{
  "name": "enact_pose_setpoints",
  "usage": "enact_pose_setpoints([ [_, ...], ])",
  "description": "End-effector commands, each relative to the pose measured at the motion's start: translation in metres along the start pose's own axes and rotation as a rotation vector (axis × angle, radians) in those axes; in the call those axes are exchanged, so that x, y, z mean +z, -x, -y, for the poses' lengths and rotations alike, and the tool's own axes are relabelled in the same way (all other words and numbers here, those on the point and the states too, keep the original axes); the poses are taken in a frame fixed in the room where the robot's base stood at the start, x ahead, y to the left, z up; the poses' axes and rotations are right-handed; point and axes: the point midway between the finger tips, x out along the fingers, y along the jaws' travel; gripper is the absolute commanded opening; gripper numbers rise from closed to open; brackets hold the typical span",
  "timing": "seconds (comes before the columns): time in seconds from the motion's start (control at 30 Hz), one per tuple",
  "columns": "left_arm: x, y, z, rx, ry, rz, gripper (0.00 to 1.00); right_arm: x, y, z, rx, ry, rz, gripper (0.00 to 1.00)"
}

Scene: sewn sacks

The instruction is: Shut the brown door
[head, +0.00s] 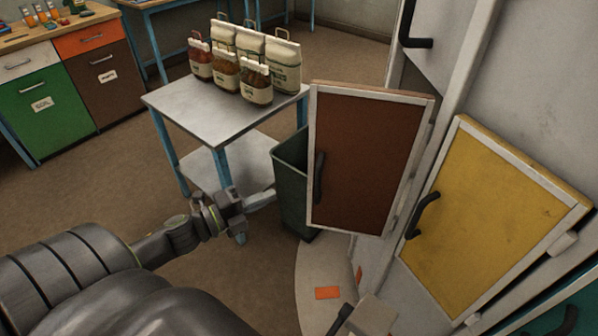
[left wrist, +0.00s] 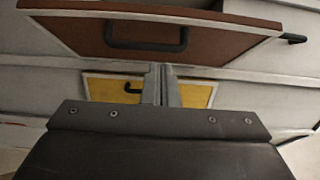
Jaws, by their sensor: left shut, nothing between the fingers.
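The brown door (head: 368,150) has a pale frame and a dark bar handle (head: 319,176) near its left edge. It stands swung open, out from the pale cabinet on the right. In the left wrist view the brown door (left wrist: 215,38) spans the top, with its handle (left wrist: 146,44) across it. My left gripper (head: 257,204) is shut and empty, to the left of the door and lower in the picture, apart from the handle. My right gripper does not show.
A yellow door (head: 490,215) with a dark handle is right of the brown one. A dark green bin (head: 291,180) stands behind the brown door's left edge. A metal table (head: 190,108) bears several sacks (head: 257,80). Open floor lies left of my left gripper.

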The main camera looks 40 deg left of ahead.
Motion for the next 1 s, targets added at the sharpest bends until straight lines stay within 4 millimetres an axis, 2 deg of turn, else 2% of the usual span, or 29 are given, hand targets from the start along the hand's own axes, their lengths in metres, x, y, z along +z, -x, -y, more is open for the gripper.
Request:
enact_pose_setpoints([
  [0.4,0.001,-0.035,0.003,-0.002,0.002,0.005,0.0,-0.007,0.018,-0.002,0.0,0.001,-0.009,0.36],
  [0.57,0.001,-0.058,0.005,-0.003,0.004,0.006,0.0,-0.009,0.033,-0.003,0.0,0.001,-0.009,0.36],
  [0.73,0.002,-0.088,0.005,-0.002,0.005,0.005,0.0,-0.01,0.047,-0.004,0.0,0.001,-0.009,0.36],
  [1.0,0.026,-0.107,0.001,0.0,0.002,0.004,0.0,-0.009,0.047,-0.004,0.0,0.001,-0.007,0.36],
])
